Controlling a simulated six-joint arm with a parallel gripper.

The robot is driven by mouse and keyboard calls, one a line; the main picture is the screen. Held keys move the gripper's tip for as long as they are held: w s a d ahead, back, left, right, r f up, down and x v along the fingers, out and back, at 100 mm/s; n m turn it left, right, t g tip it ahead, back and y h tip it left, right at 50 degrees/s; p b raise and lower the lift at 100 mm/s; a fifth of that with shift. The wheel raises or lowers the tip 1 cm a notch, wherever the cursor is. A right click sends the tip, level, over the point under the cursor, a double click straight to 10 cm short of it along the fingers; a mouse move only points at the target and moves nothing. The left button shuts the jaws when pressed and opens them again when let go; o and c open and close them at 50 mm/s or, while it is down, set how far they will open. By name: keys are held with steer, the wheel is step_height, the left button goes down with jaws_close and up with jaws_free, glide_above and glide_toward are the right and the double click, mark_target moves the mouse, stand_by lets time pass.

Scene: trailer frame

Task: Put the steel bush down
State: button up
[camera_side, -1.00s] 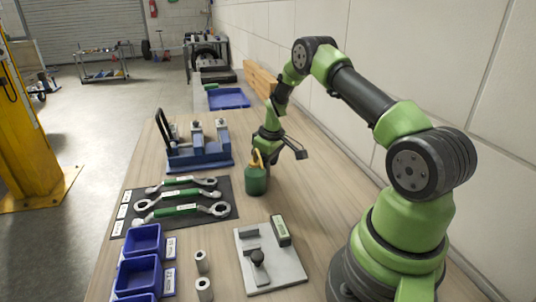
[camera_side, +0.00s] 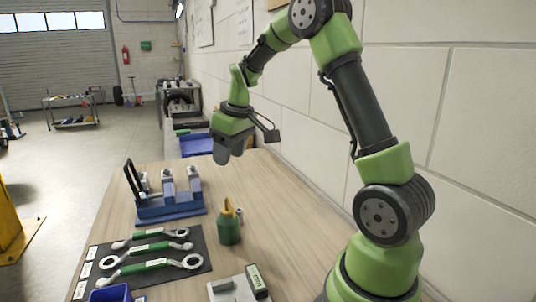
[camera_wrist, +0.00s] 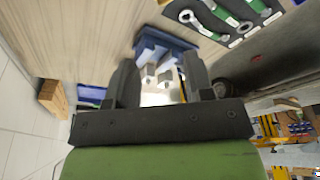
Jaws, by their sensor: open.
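A small grey cylinder, seemingly the steel bush (camera_side: 240,214), stands on the wooden bench just behind and right of the green pot (camera_side: 229,231); the pot partly hides it in the side view. My gripper (camera_side: 222,152) is raised well above the bench, clear of the pot and this cylinder. In the wrist view my gripper (camera_wrist: 158,68) has its two dark fingers apart, with nothing held between them. I cannot make out the cylinder in the wrist view.
A blue fixture (camera_side: 172,211) with grey uprights stands to the left, and also shows in the wrist view (camera_wrist: 180,42). Wrenches lie on a dark mat (camera_side: 190,260). A grey plate (camera_side: 226,295) is at the front. A blue tray (camera_side: 196,145) is at the back. The bench's right side is clear.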

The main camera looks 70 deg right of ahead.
steer(key=s+a+r+m+t, duration=0.1)
steer(key=s+a+r, duration=0.4)
steer(key=a, duration=0.2)
steer(key=s+a+r+m+t+y, duration=0.1)
steer(key=s+a+r+t, duration=0.1)
steer(key=s+a+r, duration=0.3)
steer(key=shift+s+a, duration=0.75)
steer(key=shift+a, duration=0.45)
steer(key=shift+m+t+y, duration=0.5)
steer(key=shift+t+y, duration=0.1)
steer(key=s+a, duration=0.1)
steer(key=s, duration=0.1)
steer(key=s+a, duration=0.1)
steer(key=s, duration=0.1)
steer(key=s+a+f, duration=0.1)
steer(key=s, duration=0.1)
steer(key=shift+s+a, duration=0.2)
steer(key=shift+s, duration=0.15)
steer(key=shift+c, duration=1.1)
steer(key=shift+w+r, duration=0.1)
